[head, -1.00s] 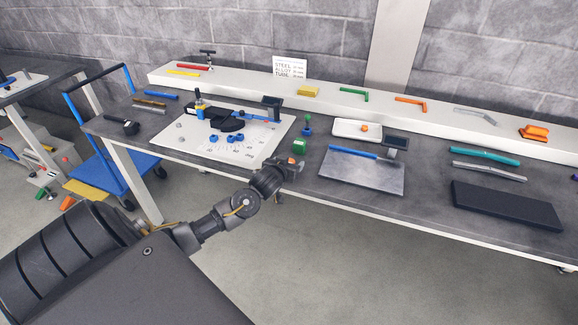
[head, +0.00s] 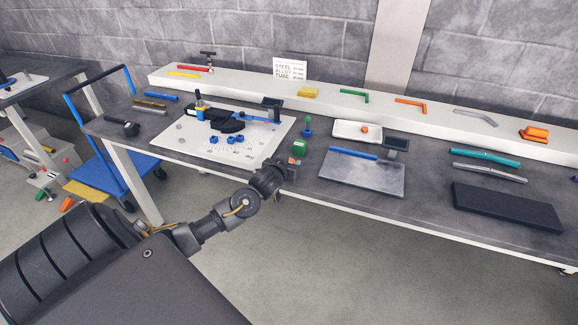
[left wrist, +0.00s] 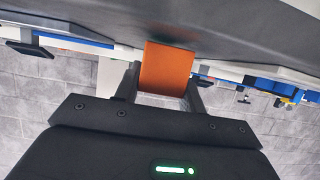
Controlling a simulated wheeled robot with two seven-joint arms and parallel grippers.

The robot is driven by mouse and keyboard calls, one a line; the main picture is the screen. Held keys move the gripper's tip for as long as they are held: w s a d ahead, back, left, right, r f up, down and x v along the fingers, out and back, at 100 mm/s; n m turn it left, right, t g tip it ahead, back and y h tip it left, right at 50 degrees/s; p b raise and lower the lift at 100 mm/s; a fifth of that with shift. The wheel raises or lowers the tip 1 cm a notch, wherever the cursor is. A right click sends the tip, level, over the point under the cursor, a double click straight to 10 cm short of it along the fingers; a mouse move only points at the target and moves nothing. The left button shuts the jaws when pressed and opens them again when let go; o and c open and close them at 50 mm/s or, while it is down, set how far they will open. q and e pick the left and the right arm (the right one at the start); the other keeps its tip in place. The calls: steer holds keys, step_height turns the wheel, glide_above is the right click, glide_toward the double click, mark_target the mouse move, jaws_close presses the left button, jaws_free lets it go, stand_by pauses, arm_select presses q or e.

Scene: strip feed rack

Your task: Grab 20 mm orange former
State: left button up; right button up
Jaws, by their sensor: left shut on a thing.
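My left gripper (head: 288,172) is in front of the bench's front edge, near the green block. In the left wrist view, the left gripper (left wrist: 166,88) is shut on an orange former (left wrist: 167,68), a broad smooth block between the two fingers. In the head view only a small orange patch of it shows at the fingertips. I cannot read a size on it. My right gripper is not in view.
The bench (head: 240,176) holds a white board (head: 185,143) with a blue and black bending tool (head: 225,120). A green block (head: 299,147), a grey plate (head: 350,176), a white tray (head: 345,128) and a black mat (head: 505,206) lie further right. Bent coloured tubes lie on the back shelf.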

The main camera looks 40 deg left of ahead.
arm_select(q)
step_height(320, 180, up, 3)
steer(key=shift+f+b, duration=0.1)
steer(key=shift+b, duration=0.25)
steer(key=s+a+r+p, duration=0.4)
steer(key=s+a+r, duration=0.3)
steer(key=s, duration=0.5)
step_height(320, 180, up, 3)
steer(key=shift+f, duration=0.15)
